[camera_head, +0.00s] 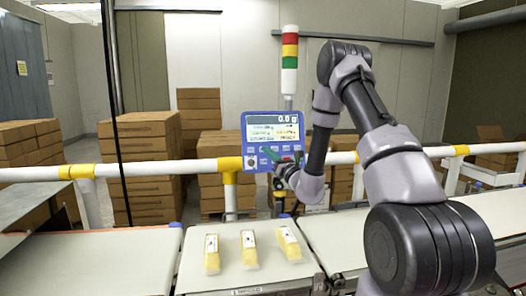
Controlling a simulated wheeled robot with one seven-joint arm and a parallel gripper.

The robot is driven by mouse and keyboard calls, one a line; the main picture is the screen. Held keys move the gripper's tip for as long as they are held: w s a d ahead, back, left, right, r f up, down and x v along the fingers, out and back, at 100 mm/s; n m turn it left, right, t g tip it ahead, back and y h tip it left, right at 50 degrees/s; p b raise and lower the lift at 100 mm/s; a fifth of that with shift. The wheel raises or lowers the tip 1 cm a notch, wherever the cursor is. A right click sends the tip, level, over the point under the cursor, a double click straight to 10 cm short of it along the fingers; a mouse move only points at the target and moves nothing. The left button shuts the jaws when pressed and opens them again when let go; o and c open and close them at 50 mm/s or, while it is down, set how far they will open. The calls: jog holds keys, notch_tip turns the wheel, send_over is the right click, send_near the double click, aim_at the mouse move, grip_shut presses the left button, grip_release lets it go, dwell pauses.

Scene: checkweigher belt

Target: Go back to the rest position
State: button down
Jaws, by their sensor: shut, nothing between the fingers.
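My gripper (270,152) is at the end of my arm, in front of the blue display panel (257,127). It is small in the picture and looks shut, with nothing held. The panel's screen reads 0.0 g, and its lower keys are partly hidden by my gripper. I cannot tell whether the fingertips touch the panel. My arm reaches in from the right, bends high, and comes down to the panel.
Three yellow-and-white packs (249,249) lie on the middle belt section (195,272). A white-and-yellow rail (150,169) runs behind the belts. A signal tower (290,62) stands above the panel. Stacked cardboard boxes (140,150) fill the background.

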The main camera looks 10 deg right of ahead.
dwell(0.3)
jog(key=s+a+r+n+g+y, duration=0.4)
jog(key=a+r+n+g+y, duration=0.1)
jog(key=a+r+n+y, duration=0.15)
jog(key=s+a+r+n+g, duration=0.35)
jog(key=s+n+g, duration=0.35)
jog(key=s, duration=0.3)
jog(key=s+a+r+n+g, duration=0.3)
jog(key=s+r+n+g, duration=0.3)
jog(key=s, duration=0.4)
jog(key=s+d+f+n+h, duration=0.3)
jog(key=s+d+n+h, duration=0.3)
jog(key=s+h, duration=0.3)
jog(key=s+d+r+n+t+h, duration=0.1)
jog(key=s+d+t+h, duration=0.1)
jog(key=d, duration=0.4)
jog(key=s+d+r+n+t+h, duration=0.1)
jog(key=s+d+r+t+h, duration=0.1)
jog(key=d, duration=0.4)
jog(key=shift+s+d+t+h, duration=0.15)
jog(key=shift+s+t+h, duration=0.25)
jog(key=shift+t+h, duration=0.35)
